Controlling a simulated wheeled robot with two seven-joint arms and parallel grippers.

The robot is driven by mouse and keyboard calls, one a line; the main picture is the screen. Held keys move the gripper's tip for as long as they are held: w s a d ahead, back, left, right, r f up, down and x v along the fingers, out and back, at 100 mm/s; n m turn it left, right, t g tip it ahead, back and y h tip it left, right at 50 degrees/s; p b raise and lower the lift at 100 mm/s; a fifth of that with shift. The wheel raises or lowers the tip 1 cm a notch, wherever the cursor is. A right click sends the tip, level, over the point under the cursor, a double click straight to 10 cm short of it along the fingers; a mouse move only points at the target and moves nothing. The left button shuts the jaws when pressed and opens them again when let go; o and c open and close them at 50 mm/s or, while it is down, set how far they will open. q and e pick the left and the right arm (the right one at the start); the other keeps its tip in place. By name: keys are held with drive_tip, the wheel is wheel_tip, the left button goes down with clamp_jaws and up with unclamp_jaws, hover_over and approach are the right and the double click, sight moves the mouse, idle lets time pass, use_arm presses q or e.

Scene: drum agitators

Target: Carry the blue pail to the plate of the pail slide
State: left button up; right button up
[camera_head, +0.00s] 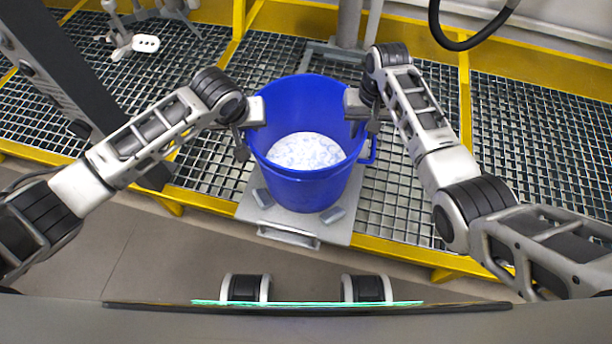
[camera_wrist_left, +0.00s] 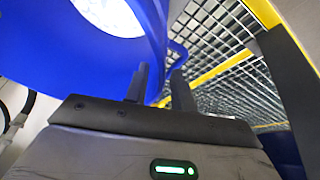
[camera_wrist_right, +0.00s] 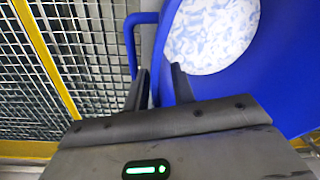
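The blue pail (camera_head: 308,187), with white patterned contents (camera_head: 306,150), is upright on the grey plate (camera_head: 335,236) of the slide, between two small grey blocks. I cannot see whether its base rests flat. My left gripper (camera_head: 243,145) is at the pail's left rim; in the left wrist view its fingers (camera_wrist_left: 160,85) are apart, with the pail's edge and grating between them. My right gripper (camera_head: 362,122) is at the right rim, near the blue side loop (camera_head: 370,150). In the right wrist view its fingers (camera_wrist_right: 159,90) are apart on either side of the pail's wall.
Metal grating (camera_head: 525,130) with yellow frame rails (camera_head: 385,247) surrounds the plate. The plate has a front handle (camera_head: 289,238). A grey post (camera_head: 350,22) stands behind the pail, and a black hose (camera_head: 470,42) hangs at the upper right. Bare floor lies in front.

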drive_tip(key=shift+r, duration=0.1)
use_arm(q)
drive_tip(key=v, duration=0.8)
drive_tip(key=shift+r, duration=0.15)
use_arm(e)
wheel_tip(320, 180, up, 12)
drive_tip(key=shift+d, duration=0.4)
use_arm(q)
drive_tip(key=shift+s, duration=0.1)
